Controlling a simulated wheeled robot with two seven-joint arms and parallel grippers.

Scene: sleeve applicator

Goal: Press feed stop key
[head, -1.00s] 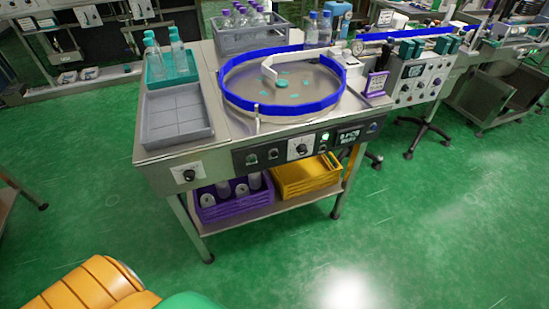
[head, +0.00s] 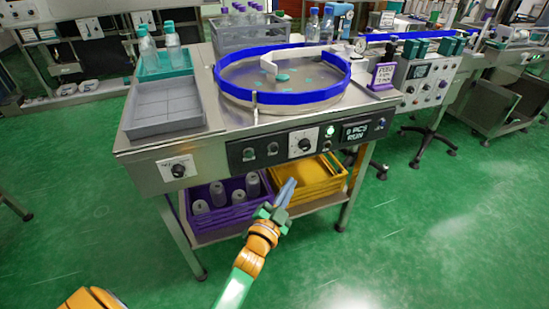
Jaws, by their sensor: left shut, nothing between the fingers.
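The machine's black control panel (head: 300,147) faces me below the round feeder bowl. It carries two dark round keys on the left, a dial (head: 303,143) on a white plate, a green-lit button (head: 330,131) with a darker one below it, and a display (head: 364,131) that seems to read "0 PCS RUN". The labels are too small to tell which is the feed stop key. My left gripper (head: 287,188) is shut and empty, below and in front of the panel, apart from it. Its fingers point up. My right gripper is not in view.
A blue-rimmed feeder bowl (head: 282,97) and grey tray (head: 160,110) sit on top. A purple crate (head: 232,205) with bottles and a yellow crate (head: 318,183) stand on the lower shelf behind my left gripper. A purple sign (head: 384,75) stands at right. Green floor in front is clear.

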